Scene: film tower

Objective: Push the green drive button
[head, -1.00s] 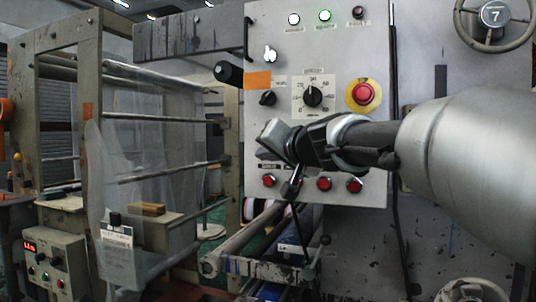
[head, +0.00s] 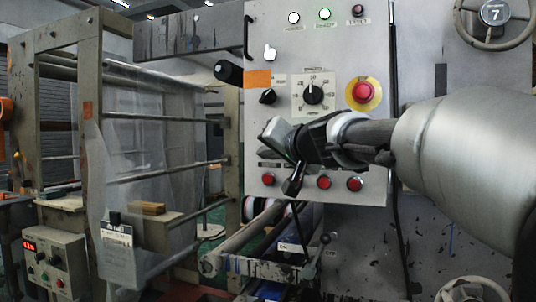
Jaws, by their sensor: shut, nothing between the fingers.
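A grey control panel (head: 345,50) stands upright in the middle of the head view. My gripper (head: 268,142) is shut and empty in front of the panel's lower left half, pointing left. It hides part of the panel above the lower red buttons. No green drive button can be made out on the panel; one may be behind my gripper. A green lit lamp (head: 325,14) shows at the panel's top. I cannot tell whether the fingertips touch the panel.
A red emergency button (head: 362,92) on a yellow ring sits right of a black dial (head: 313,94). Red buttons (head: 324,182) line the panel's lower edge. A black lever (head: 228,72) sticks out left. A roller frame with clear film (head: 150,150) fills the left side.

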